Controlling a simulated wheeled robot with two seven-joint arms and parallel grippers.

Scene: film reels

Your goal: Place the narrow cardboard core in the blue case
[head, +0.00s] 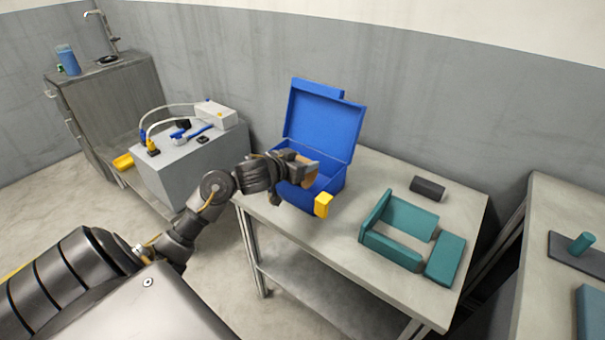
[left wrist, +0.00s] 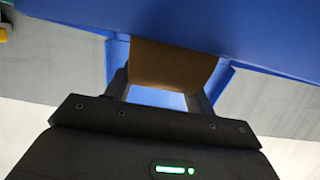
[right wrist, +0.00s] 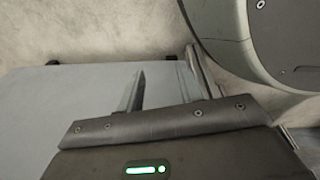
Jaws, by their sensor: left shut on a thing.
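The blue case (head: 322,120) stands on the middle table with its lid raised at the back. My left gripper (head: 305,170) is over the case's opening and shut on the brown cardboard core (head: 311,182). In the left wrist view the core (left wrist: 172,65) sits between the two fingers, with the blue case (left wrist: 250,25) around and beyond it. Whether the core touches the case floor is hidden. My right gripper (right wrist: 163,90) shows only in its own wrist view, fingers apart and empty.
A yellow block (head: 323,205) is at the case's front corner. Teal pieces (head: 410,218) and a dark cylinder (head: 427,188) lie to the right on the table (head: 335,240). A grey box (head: 185,165) with cables stands left. Another table (head: 545,200) is at the far right.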

